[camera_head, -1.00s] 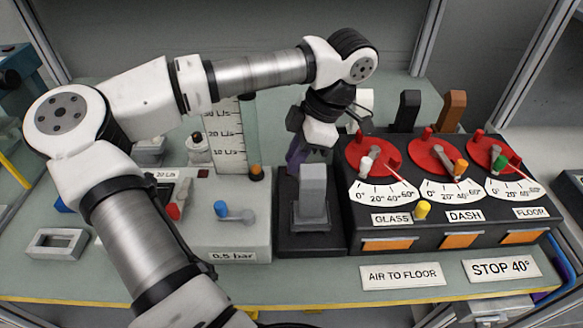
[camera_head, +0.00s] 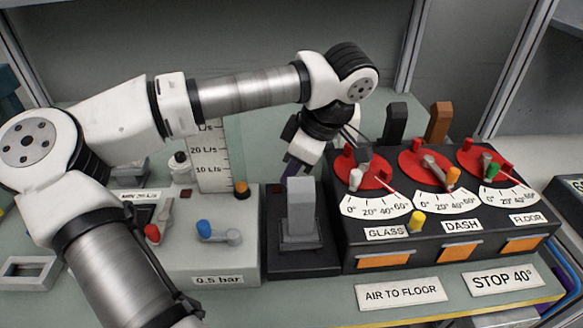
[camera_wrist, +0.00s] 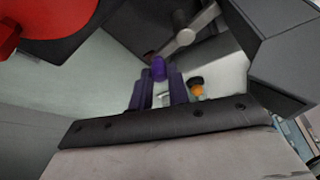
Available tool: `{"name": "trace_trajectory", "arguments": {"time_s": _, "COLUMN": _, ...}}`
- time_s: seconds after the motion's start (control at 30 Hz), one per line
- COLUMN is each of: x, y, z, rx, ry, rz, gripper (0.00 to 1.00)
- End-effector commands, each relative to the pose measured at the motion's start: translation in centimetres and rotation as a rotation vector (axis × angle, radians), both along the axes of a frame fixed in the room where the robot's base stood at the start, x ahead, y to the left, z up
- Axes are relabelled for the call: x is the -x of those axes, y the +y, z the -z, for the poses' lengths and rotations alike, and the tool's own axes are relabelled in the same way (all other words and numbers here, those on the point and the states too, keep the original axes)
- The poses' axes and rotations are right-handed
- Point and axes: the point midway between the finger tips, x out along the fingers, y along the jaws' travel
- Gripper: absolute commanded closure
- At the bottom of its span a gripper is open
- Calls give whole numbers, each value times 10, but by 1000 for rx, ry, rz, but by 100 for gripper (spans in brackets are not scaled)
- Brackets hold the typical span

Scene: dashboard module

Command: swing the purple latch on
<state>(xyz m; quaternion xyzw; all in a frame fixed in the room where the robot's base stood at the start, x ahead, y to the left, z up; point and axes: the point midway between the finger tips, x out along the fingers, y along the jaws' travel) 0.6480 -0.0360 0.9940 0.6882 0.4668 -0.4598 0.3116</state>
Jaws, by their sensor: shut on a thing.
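The purple latch shows its rounded purple knob (camera_wrist: 158,68) in the wrist view, between my fingertips. A grey metal lever with a round hub (camera_wrist: 185,38) runs beside it; whether they are joined is unclear. My gripper (camera_wrist: 157,82) is shut on the purple knob, with one finger on each side. In the head view my gripper (camera_head: 291,168) points down behind the upright grey block (camera_head: 300,208), left of the red dials. Only a small purple patch shows there, and the block hides most of the latch.
Right of my gripper stands the black panel (camera_head: 352,238) with three red dials and levers. To the left are the grey 0.5 bar box (camera_head: 190,258) with a blue-knobbed lever (camera_head: 205,229), an orange knob (camera_head: 240,188) and a flow scale (camera_head: 206,152).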

Motion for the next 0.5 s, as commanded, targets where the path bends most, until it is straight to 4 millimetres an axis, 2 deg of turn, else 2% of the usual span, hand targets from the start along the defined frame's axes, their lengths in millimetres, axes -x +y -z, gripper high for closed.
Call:
{"name": "trace_trajectory", "arguments": {"time_s": 0.3, "x": 0, "y": 0, "z": -1, "rx": 2, "ry": -1, "rz": 1, "gripper": 100}}
{"name": "trace_trajectory", "arguments": {"time_s": 0.33, "x": 0, "y": 0, "z": -1, "rx": 2, "ry": -2, "rz": 0, "gripper": 79}}
{"name": "trace_trajectory", "arguments": {"time_s": 0.47, "x": 0, "y": 0, "z": -1, "rx": 1, "ry": -1, "rz": -1, "gripper": 62}}
{"name": "trace_trajectory", "arguments": {"time_s": 0.5, "x": 0, "y": 0, "z": 0, "rx": 1, "ry": -1, "rz": -1, "gripper": 61}}
